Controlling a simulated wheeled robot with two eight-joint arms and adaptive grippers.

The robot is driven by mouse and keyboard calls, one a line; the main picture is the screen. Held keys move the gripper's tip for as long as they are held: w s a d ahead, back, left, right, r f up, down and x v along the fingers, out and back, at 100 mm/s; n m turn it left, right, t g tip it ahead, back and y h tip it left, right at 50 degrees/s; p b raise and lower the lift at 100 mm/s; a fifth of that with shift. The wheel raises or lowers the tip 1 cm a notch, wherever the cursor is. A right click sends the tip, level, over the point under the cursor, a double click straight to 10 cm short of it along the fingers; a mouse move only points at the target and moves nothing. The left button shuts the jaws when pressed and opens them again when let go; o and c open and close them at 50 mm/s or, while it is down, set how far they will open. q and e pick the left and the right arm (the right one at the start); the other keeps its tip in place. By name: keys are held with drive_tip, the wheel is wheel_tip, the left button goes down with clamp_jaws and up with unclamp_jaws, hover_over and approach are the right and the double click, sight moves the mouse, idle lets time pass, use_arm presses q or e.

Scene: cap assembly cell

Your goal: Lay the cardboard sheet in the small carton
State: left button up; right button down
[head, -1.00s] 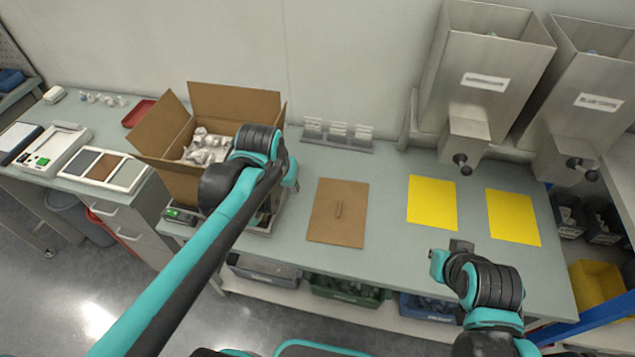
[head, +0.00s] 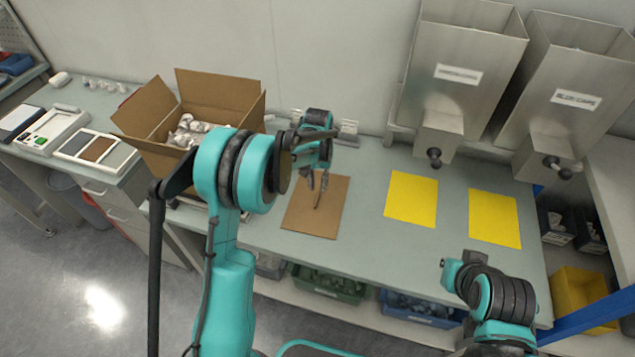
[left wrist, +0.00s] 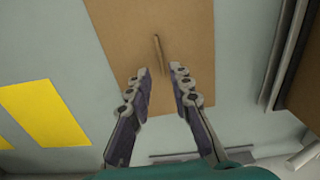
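The cardboard sheet (head: 309,218) lies flat on the bench, with a small raised tab (left wrist: 158,57) at its middle. The open carton (head: 155,127) stands to its left with flaps up and holds several whitish pieces. My left gripper (head: 317,186) is over the sheet, fingers pointing down. In the left wrist view the left gripper (left wrist: 159,73) is open, its fingers apart on either side of the tab's near end and not closed on it. Whether they touch the sheet is unclear. My right gripper (head: 453,264) is low at the bench's front edge; its fingers are hard to make out.
Two yellow mats (head: 411,199) lie right of the sheet. Metal hoppers (head: 456,70) stand behind them. A small rack (head: 347,132) is at the wall behind my left gripper. Bins (head: 330,285) sit below the bench. The bench between sheet and mats is clear.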

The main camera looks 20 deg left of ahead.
sight(317, 198)
use_arm(q)
drive_tip(key=shift+f+b, duration=2.1)
drive_tip(key=shift+f, duration=1.35)
clamp_jaws()
drive_tip(key=shift+r, duration=0.1)
drive_tip(key=shift+a+r+p, duration=0.1)
drive_tip(key=shift+r+p, duration=0.4)
drive_tip(key=shift+r, duration=0.05)
drive_tip(key=shift+r+p, duration=2.05)
drive_tip(key=shift+r, duration=1.3)
